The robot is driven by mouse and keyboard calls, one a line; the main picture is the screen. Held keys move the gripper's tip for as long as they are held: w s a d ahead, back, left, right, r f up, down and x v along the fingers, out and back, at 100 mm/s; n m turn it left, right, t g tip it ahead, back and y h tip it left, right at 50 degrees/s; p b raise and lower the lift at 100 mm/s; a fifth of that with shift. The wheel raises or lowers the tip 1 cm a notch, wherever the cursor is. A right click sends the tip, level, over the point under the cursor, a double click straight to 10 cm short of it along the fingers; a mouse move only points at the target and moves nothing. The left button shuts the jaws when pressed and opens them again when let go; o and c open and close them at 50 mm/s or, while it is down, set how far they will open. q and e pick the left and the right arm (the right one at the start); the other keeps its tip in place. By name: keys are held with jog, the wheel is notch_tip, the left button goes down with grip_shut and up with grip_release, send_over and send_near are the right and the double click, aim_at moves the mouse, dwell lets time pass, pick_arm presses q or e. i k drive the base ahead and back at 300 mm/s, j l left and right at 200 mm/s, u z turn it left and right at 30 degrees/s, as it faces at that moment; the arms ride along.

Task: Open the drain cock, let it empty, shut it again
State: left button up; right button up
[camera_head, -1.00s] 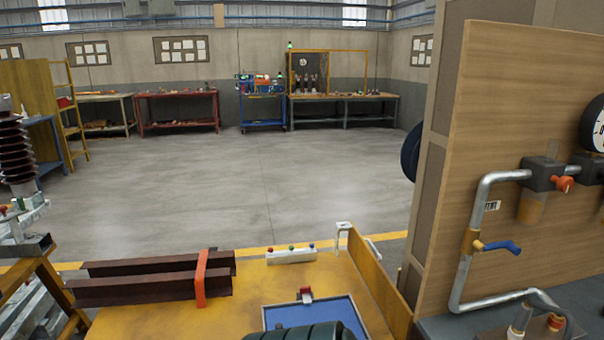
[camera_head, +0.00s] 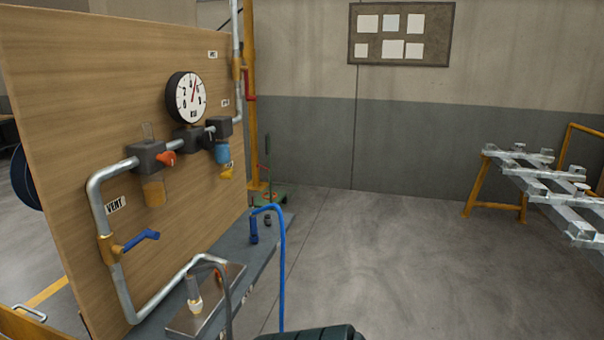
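A wooden panel (camera_head: 60,90) carries grey pipework with a round dial gauge (camera_head: 187,97). Under the gauge line hangs a dark block with an orange knob (camera_head: 165,159) and an amber bowl (camera_head: 154,192). To its right is a block with a blue bowl (camera_head: 222,153). A small yellow fitting (camera_head: 226,173) sits just below the blue bowl; whether it is the drain cock, and its setting, I cannot tell. A brass valve with a blue lever (camera_head: 142,240) is on the left pipe by a VENT label (camera_head: 116,205). Neither gripper is in view.
A grey bench (camera_head: 262,245) runs below the panel, with a metal tray (camera_head: 183,321) and a blue hose (camera_head: 282,270) at its edge. Open floor (camera_head: 390,270) lies to the right. A metal rack (camera_head: 545,185) stands at the far right.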

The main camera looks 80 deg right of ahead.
aim_at(226, 175)
jog(key=z, duration=2.05)
jog(key=i+j, duration=0.05)
